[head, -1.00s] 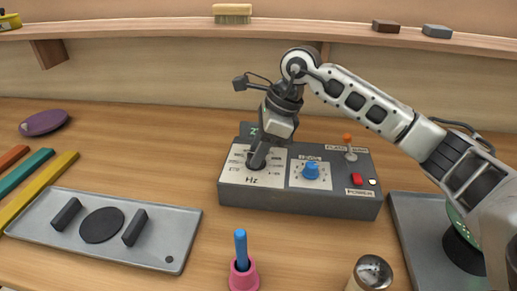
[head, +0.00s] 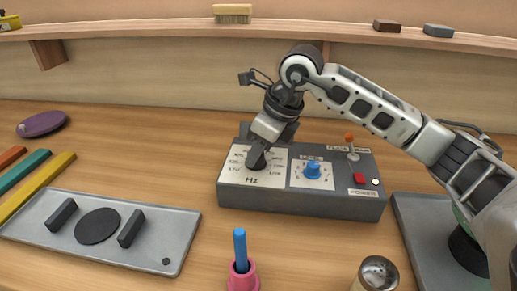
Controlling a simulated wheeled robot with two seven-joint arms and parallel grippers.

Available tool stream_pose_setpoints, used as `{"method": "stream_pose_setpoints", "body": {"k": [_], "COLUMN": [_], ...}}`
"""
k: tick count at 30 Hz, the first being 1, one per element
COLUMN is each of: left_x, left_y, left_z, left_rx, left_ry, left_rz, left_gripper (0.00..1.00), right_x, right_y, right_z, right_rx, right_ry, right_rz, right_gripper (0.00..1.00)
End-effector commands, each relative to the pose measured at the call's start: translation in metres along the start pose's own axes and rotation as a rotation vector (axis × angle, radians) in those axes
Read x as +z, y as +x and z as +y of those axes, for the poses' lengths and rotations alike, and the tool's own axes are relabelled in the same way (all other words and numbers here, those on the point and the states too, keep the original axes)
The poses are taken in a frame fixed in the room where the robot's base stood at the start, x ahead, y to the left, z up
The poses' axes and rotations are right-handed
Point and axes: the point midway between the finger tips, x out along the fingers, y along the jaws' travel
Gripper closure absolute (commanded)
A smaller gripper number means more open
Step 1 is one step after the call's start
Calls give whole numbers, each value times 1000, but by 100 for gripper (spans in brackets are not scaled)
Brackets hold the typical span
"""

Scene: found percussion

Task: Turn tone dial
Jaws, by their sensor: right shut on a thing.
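A dark grey control box (head: 320,206) stands on the bench in the middle of the head view. Its left panel, marked Hz, carries the black tone dial (head: 257,163), which my gripper largely hides. My right gripper (head: 260,155) reaches down from above and is shut on the tone dial. A blue level knob (head: 312,170) sits on the panel to the right. An orange-tipped lever (head: 351,142), a red power button (head: 359,177) and a small lit lamp (head: 376,182) are at the box's right. My left gripper is not in view.
A grey tray (head: 150,252) with black pads lies at the left front. A pink cup (head: 243,279) with a blue stick and a metal-topped shaker (head: 378,273) stand in front of the box. Another grey tray (head: 413,225) is at right. A shelf (head: 290,32) runs behind.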

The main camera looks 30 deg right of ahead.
Motion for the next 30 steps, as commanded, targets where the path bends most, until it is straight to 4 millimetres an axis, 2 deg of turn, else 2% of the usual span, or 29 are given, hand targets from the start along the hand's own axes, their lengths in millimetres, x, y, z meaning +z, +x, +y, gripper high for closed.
{"method": "stream_pose_setpoints", "body": {"k": [7,8,10,18,22,26,30], "left_x": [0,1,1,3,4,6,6], "left_y": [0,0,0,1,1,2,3], "left_z": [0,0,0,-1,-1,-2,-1], "left_rx": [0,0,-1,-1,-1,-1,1], "left_ry": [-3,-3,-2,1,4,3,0], "left_rz": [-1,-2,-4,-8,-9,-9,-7], "left_gripper": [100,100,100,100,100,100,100], "right_x": [0,0,0,0,0,1,1], "right_y": [-1,-1,-1,-1,-8,-28,-62], "right_z": [0,0,0,0,-1,-1,-1], "right_rx": [-1,-1,-1,-1,-3,-5,-6], "right_ry": [-1,-1,-1,-1,-1,-2,-1], "right_rz": [-1,-1,-1,0,-2,-4,-6], "right_gripper": [90,64,45,45,45,45,45]}}
